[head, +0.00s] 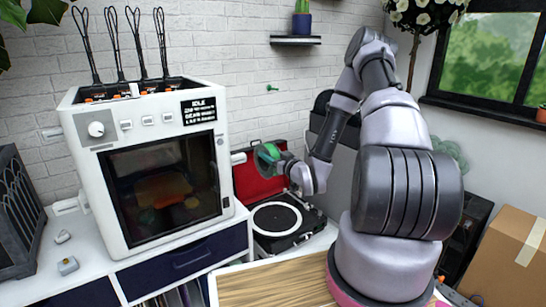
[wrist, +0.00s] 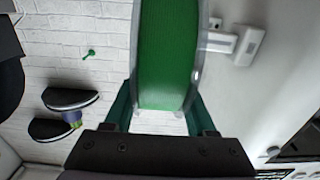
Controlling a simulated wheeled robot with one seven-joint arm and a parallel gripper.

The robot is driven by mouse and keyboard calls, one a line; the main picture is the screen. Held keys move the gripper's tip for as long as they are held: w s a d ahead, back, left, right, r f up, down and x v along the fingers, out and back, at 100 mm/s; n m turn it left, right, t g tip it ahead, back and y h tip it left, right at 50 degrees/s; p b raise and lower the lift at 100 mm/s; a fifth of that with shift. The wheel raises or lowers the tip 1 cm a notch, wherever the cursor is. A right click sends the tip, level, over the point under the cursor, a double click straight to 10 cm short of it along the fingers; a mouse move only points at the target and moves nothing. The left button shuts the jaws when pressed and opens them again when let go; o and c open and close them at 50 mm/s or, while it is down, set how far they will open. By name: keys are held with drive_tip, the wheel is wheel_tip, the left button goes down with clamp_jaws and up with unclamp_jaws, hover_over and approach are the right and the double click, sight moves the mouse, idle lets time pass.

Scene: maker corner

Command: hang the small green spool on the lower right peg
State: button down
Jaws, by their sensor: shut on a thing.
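The small green spool (head: 267,153) is held by my gripper (head: 279,160) in the air beside the white printer's right side. In the wrist view the spool (wrist: 165,55) fills the upper middle, its green winding between pale rims. My gripper (wrist: 160,100) is shut on it, one finger at each side. A short white peg (head: 238,158) sticks out from the printer's right side, just left of the spool and apart from it. It also shows in the wrist view (wrist: 220,42), right of the spool. A small green peg (head: 271,88) is on the brick wall above.
The white printer (head: 150,120) stands at left on a white bench. A turntable (head: 277,220) with a red lid (head: 258,180) lies below the spool. A wall shelf (head: 295,40) with a potted cactus is above. A cardboard box (head: 510,255) is at right.

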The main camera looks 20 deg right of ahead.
sight(241, 154)
drive_tip(key=shift+f+x, duration=0.15)
drive_tip(key=shift+x, duration=2)
drive_tip(key=shift+f+x, duration=0.15)
drive_tip(key=shift+x, duration=1.95)
drive_tip(key=shift+s+a, duration=0.35)
drive_tip(key=shift+a, duration=0.85)
drive_tip(key=shift+s+a, duration=0.4)
drive_tip(key=shift+a, duration=0.8)
drive_tip(key=shift+s+a, duration=0.35)
drive_tip(key=shift+a, duration=0.85)
drive_tip(key=shift+f, duration=0.25)
drive_tip(key=shift+c, duration=0.7)
unclamp_jaws()
drive_tip(key=shift+f, duration=0.1)
